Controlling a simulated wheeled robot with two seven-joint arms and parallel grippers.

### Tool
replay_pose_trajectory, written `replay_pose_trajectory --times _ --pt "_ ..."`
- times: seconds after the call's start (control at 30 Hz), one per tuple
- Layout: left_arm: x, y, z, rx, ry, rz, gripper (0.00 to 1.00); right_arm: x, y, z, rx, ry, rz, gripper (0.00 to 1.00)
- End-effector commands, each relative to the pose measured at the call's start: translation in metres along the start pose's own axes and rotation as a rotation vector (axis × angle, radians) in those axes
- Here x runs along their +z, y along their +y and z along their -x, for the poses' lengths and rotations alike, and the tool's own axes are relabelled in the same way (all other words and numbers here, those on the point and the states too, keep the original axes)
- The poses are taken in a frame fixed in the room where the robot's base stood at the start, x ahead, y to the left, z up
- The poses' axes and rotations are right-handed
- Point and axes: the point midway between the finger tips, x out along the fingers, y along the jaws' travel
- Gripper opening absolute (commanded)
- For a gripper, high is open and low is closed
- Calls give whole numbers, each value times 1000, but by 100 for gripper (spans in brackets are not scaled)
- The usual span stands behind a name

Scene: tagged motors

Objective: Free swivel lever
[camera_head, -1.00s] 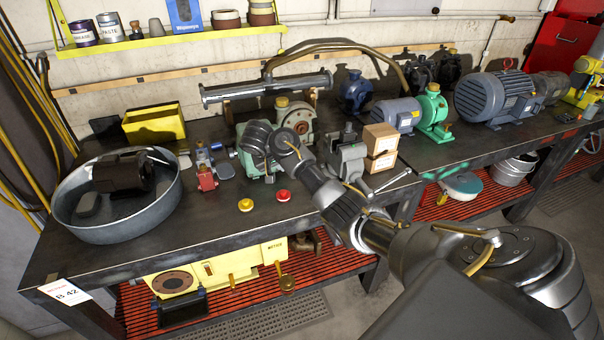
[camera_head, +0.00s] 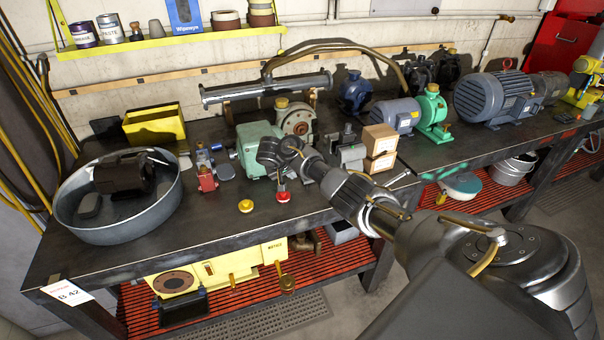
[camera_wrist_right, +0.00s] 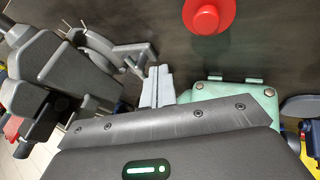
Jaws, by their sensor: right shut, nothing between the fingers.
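A grey bench vise (camera_head: 350,152) stands on the workbench beside two cardboard boxes; my right arm hides part of it. In the right wrist view the vise (camera_wrist_right: 65,75) fills the left side, with a curved grey lever (camera_wrist_right: 125,55) reaching right from it. My right gripper (camera_wrist_right: 157,84) is shut and empty, its fingertips close to the lever's end; I cannot tell whether they touch. In the head view my right gripper (camera_head: 281,184) points down near the red knob, in front of the green pump. My left gripper is not in view.
A red knob (camera_head: 283,197) and a yellow knob (camera_head: 246,206) sit near the bench's front edge. The green pump (camera_head: 254,148) stands behind my wrist. A round metal tub (camera_head: 75,221) is at left. Cardboard boxes (camera_head: 380,140) stand right of the vise.

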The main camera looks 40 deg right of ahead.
Motion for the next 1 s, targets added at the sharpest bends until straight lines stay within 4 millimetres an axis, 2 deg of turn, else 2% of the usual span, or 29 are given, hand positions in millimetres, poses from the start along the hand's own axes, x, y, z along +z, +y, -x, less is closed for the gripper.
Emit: replay_pose_trajectory --times 0.03,0.2,0.4,0.83,1.0 --pt "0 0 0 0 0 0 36 0 2 -9 4 -2 0 0" --pt "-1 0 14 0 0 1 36 1 22 -21 3 0 -1 0" --pt "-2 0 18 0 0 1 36 2 32 -30 1 1 -1 0" --pt "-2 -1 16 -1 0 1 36 3 31 -32 -1 2 2 0" --pt "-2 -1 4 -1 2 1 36 -1 30 -38 -11 13 22 0"
